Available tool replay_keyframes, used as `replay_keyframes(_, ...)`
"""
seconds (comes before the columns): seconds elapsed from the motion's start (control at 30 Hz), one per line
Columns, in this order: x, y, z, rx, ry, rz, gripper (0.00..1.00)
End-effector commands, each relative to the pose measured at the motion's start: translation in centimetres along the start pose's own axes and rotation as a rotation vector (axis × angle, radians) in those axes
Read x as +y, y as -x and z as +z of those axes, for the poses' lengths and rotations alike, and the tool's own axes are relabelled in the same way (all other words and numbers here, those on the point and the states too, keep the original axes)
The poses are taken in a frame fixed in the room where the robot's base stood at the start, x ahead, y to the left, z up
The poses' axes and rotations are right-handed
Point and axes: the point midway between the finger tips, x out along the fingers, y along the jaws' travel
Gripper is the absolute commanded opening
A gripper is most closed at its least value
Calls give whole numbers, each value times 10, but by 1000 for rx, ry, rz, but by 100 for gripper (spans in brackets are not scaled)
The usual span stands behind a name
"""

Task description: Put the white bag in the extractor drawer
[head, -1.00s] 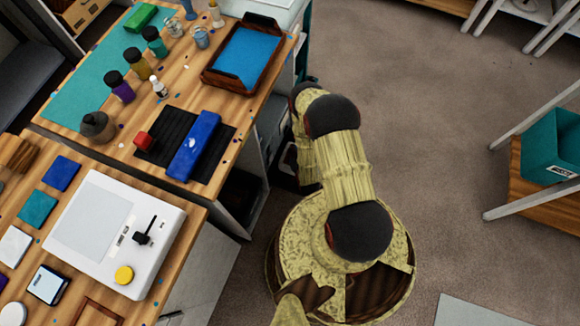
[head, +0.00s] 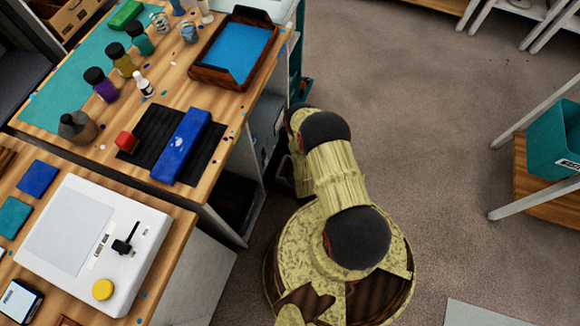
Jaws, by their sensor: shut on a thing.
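I cannot make out the white bag or the extractor drawer in the head view. My arm rises from my round base and bends down beside the right edge of the workbench (head: 262,112). Its far end is hidden behind its own dark joint and cream sleeve, so my gripper and anything in it do not show.
A teal bin (head: 556,138) stands on a wooden shelf at right. The carpet (head: 420,110) between is clear.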

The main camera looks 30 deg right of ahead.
Motion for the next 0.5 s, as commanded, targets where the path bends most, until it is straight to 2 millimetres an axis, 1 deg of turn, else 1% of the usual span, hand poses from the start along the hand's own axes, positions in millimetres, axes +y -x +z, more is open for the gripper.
replay_keyframes(0.03, 5, -4, 4, 1, 0, -1, 0)
replay_keyframes(0.4, 6, -5, 4, 1, 0, -1, 0)
replay_keyframes(0.43, 6, -5, 5, 1, 0, -1, 10)
replay_keyframes(0.5, 6, -5, 4, 1, 0, -1, 14)
